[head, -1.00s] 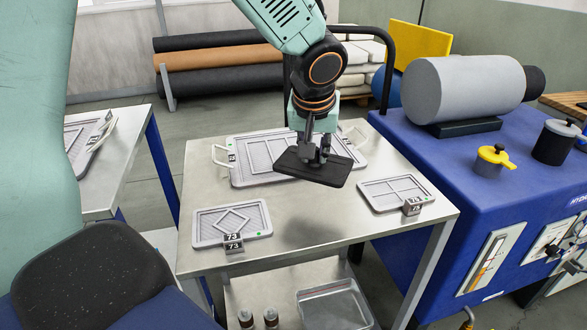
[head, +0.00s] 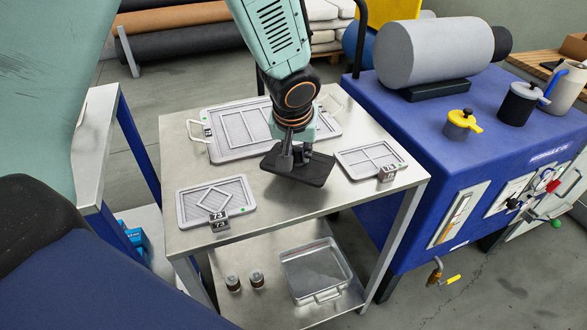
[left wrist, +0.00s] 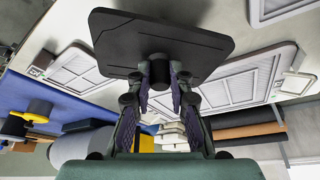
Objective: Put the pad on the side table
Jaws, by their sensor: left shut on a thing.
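A flat black rectangular pad (head: 298,168) is held over the middle of the metal side table (head: 268,212). My left gripper (head: 296,150) is shut on it from above. In the left wrist view the left gripper (left wrist: 160,75) pinches a short stub in the middle of the pad (left wrist: 160,36). The pad looks slightly tilted in the head view. I cannot tell how large the gap to the tabletop is. My right gripper is not in view.
Three grey trays lie on the table: one with handles (head: 222,150) behind the pad, one marked 73 (head: 185,205) at front left, one at right (head: 372,173). Bare metal shows between them. A blue machine (head: 430,150) stands right. A metal bin (head: 315,268) sits on the lower shelf.

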